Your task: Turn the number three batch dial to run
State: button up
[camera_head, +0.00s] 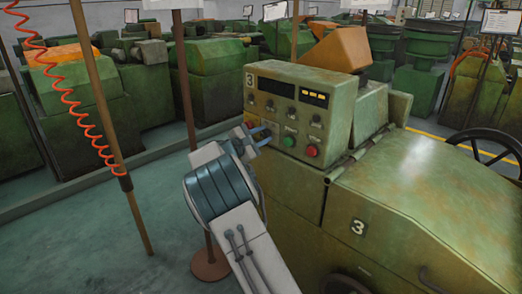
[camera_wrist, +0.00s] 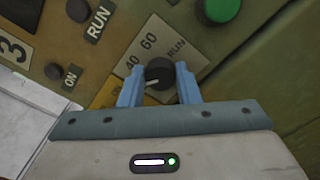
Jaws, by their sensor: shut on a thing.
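The batch dial is a round black knob (camera_wrist: 159,71) with a white pointer line, on the green machine marked 3 (camera_head: 285,105). In the wrist view its pointer aims left and slightly down, away from the RUN label (camera_wrist: 176,49) at its upper right. My gripper (camera_wrist: 159,77) is shut on the dial, one blue finger on each side. In the head view my gripper (camera_head: 259,135) is at the lower left of the control panel. There I cannot make out the dial between the fingers.
A green button (camera_head: 289,142) and a red button (camera_head: 312,151) sit right of my gripper. Several small knobs and a display (camera_head: 292,92) are above. In the wrist view another RUN label (camera_wrist: 99,25) is at upper left. A post (camera_head: 110,110) with an orange coiled hose stands left.

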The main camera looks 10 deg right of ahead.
jog(key=m+b, duration=0.3)
jog(key=b, duration=0.3)
jog(key=f+m+b, duration=0.1)
jog(key=m+b, duration=0.3)
jog(key=b, duration=0.2)
jog(key=shift+f, duration=0.1)
jog(key=m+b, duration=0.7)
jog(key=b, duration=0.2)
jog(key=m+b, duration=0.3)
jog(key=shift+m, duration=0.4)
jog(key=m+b, duration=0.2)
jog(key=m, duration=0.1)
jog(key=shift+m, duration=0.3)
jog(key=m+b, duration=0.1)
jog(key=m, duration=0.2)
jog(key=shift+w+m+b, duration=0.1)
jog(key=shift+m+b, duration=0.2)
jog(key=shift+b, duration=0.05)
jog(key=shift+a+m+b, duration=0.1)
jog(key=shift+m+b, duration=0.35)
jog(key=shift+m, duration=1.85)
jog(key=shift+r, duration=0.2)
